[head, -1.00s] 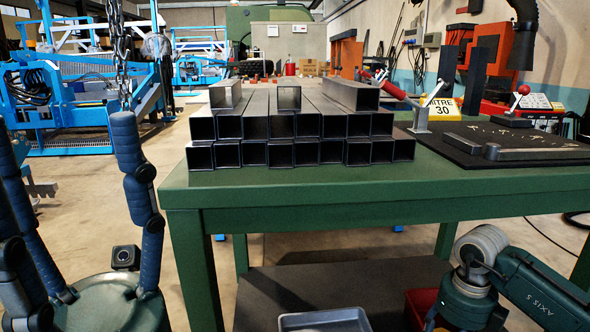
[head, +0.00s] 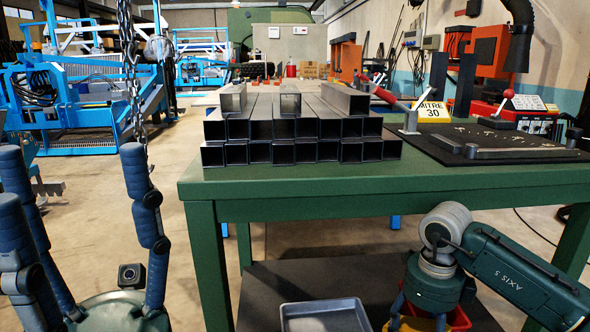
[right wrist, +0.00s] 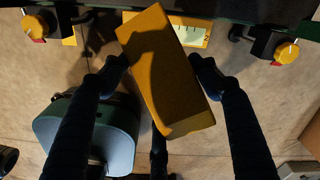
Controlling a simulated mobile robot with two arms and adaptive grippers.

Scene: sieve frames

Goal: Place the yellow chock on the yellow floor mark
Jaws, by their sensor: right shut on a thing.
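The yellow chock (right wrist: 165,75) is a tilted block between the dark fingers of my right gripper (right wrist: 158,72) in the right wrist view. My right gripper is shut on it. In the head view, yellow (head: 415,323) shows under my right wrist, low at the bottom edge; most of it is cut off.
A green table (head: 380,188) carries stacked square steel tubes (head: 290,130) and a black mat (head: 470,155). Below it, a dark shelf (head: 350,280) holds a grey tray (head: 325,315). Two orange knobs (right wrist: 287,51) flank the chock's far end.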

